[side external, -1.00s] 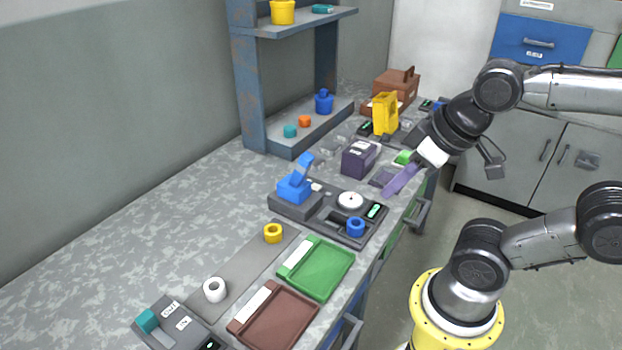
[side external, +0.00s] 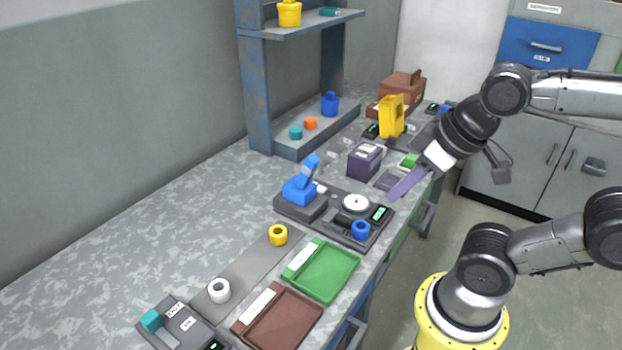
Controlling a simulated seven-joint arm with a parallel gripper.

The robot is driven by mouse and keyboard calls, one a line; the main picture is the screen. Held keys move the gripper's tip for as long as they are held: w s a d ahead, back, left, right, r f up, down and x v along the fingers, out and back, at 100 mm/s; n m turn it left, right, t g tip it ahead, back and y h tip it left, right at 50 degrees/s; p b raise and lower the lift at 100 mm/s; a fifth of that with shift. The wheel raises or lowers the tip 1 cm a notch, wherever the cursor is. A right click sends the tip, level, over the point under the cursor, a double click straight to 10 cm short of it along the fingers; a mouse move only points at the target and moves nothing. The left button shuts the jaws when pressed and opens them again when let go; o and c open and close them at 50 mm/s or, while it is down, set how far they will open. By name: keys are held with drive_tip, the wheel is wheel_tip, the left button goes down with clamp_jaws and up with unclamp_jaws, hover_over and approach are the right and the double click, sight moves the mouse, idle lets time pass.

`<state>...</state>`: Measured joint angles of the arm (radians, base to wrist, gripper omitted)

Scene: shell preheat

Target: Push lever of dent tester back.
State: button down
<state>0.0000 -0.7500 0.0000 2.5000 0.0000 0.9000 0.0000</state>
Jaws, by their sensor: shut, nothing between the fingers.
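What looks like the dent tester is a dark grey device (side external: 333,215) in the middle of the bench, with a blue block and a blue lever (side external: 309,170) tilted up at its left end. A white round dial (side external: 355,203), a blue ring (side external: 361,229) and a small green display (side external: 379,213) are on its right part. My gripper (side external: 394,194) has purple fingers that are shut and empty. It appears above the bench's right edge, to the right of the device and apart from the lever.
A dark purple box (side external: 365,158) and a yellow upright part (side external: 391,117) stand farther back. A green tray (side external: 326,275), a brown tray (side external: 280,322), a yellow ring (side external: 278,235) and a white ring (side external: 219,290) lie nearer. The bench's left side is clear.

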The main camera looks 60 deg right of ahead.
sight(306, 174)
drive_tip(key=c, duration=1.4)
unclamp_jaws()
drive_tip(key=o, duration=0.7)
drive_tip(key=w+r+t, duration=0.2)
drive_tip(key=w, duration=0.1)
drive_tip(key=w+r+t, duration=0.1)
drive_tip(key=w, duration=0.1)
drive_tip(key=shift+d+r+n, duration=0.3)
drive_tip(key=shift+d, duration=0.05)
drive_tip(key=shift+o, duration=0.7)
drive_tip(key=w+r+n+t, duration=0.1)
drive_tip(key=w+r+t, duration=0.3)
drive_tip(key=w, duration=0.3)
drive_tip(key=shift+w+d+r+n+h, duration=0.3)
drive_tip(key=shift+w+d+r+n, duration=0.05)
drive_tip(key=shift+w+d+n, duration=0.05)
drive_tip(key=w+d+f+n+t+y, duration=0.1)
drive_tip(key=w+f+n+t+y, duration=0.3)
drive_tip(key=w, duration=0.6)
drive_tip(key=s+d+f+m+t+h, duration=0.1)
drive_tip(key=s+d+f+m+h, duration=0.15)
drive_tip(key=d+f, duration=0.4)
drive_tip(key=s+d+f+m+h, duration=0.1)
drive_tip(key=s+d+f+m, duration=0.25)
drive_tip(key=f, duration=0.55)
drive_tip(key=w, duration=1.3)
drive_tip(key=shift+a+r, duration=0.1)
drive_tip(key=shift+a, duration=0.15)
